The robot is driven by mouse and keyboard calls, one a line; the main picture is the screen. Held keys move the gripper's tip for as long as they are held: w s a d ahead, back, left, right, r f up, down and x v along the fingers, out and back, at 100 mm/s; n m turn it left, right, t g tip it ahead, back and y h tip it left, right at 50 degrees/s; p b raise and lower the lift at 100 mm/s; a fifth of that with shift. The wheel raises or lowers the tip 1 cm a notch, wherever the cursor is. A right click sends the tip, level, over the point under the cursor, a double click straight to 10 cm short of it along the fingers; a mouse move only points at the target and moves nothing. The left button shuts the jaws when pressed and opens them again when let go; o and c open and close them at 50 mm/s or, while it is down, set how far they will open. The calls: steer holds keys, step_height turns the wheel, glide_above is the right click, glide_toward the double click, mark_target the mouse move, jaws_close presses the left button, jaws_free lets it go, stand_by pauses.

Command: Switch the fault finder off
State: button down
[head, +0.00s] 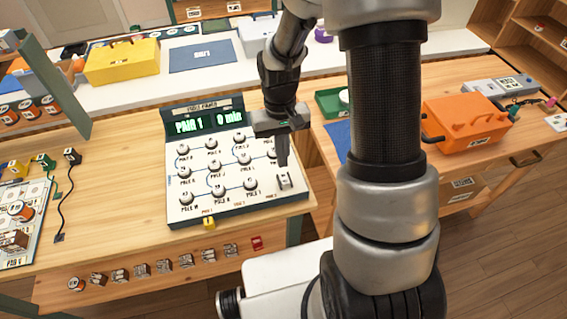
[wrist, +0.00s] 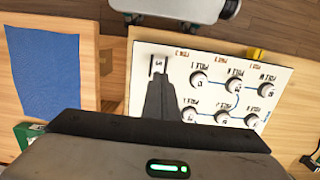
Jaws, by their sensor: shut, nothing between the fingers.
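The fault finder (head: 203,211) is a sloped white panel in a dark case on the wooden workbench. Its display (head: 208,121) is lit green and reads "PAIR 1" and what looks like "0 min". My gripper (head: 283,163) is shut and empty, pointing down just behind the switch. In the wrist view its fingertips (wrist: 160,80) are close to the switch; contact cannot be told.
A yellow tag (head: 209,223) hangs at the panel's front edge. An orange toolbox (head: 463,122) stands on the right bench, a yellow box (head: 122,60) at the back left. A blue mat (wrist: 46,75) lies beside the fault finder.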

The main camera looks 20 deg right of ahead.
step_height(320, 180, up, 8)
steer(key=w, duration=0.1)
steer(key=shift+r, duration=0.2)
steer(key=shift+r, duration=0.1)
stand_by(0.3)
step_height(320, 180, up, 7)
steer(key=t+p, duration=0.2)
glide_above(285, 181)
steer(key=s+r+t+p, duration=0.2)
steer(key=s+r+t, duration=0.3)
steer(key=s+r, duration=0.85)
steer(key=w+f+g+b, duration=0.8)
steer(key=w+f+b, duration=0.8)
steer(key=f, duration=0.9)
steer(key=s+f+b, duration=0.1)
steer(key=f, duration=0.4)
steer(key=f+b, duration=0.1)
steer(key=f, duration=0.3)
steer(key=shift+s+f, duration=0.15)
steer(key=shift+s, duration=0.25)
